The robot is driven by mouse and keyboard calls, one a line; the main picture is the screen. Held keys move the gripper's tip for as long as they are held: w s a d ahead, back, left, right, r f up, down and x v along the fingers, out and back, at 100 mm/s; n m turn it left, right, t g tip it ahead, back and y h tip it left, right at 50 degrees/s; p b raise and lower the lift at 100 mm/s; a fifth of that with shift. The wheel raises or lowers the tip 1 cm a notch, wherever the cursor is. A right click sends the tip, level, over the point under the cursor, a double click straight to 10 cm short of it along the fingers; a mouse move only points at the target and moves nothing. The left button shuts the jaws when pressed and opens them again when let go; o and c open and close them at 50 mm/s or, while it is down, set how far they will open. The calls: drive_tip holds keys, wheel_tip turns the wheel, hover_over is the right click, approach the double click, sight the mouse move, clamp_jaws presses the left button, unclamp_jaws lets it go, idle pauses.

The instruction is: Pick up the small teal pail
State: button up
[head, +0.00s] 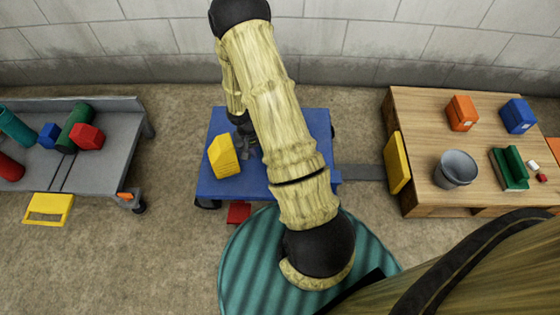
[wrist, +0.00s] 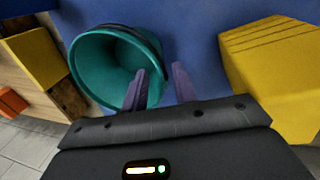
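The small teal pail (wrist: 98,62) shows in the wrist view at upper left, its open mouth facing the camera and a dark band or handle along its rim. It is over the blue cart top (wrist: 195,20). My gripper (wrist: 160,80) is open, its two purple-grey fingers apart. The left finger overlaps the pail's near right rim in the picture, and the right finger is over blue surface outside it. I cannot tell whether either finger touches the pail. In the head view my arm hides the pail, and my gripper (head: 245,143) is partly visible above the cart.
A yellow block (head: 223,157) stands on the blue cart close left of my gripper. A wooden table (head: 410,100) at right holds a grey bucket (head: 455,169) and several coloured items. A grey cart (head: 110,165) at left holds cylinders and blocks.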

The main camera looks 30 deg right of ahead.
drive_tip(key=f+b, duration=0.2)
drive_tip(key=d+f+b, duration=0.1)
drive_tip(key=f, duration=0.2)
drive_tip(key=shift+b, duration=0.4)
drive_tip(key=shift+c, duration=0.2)
clamp_jaws()
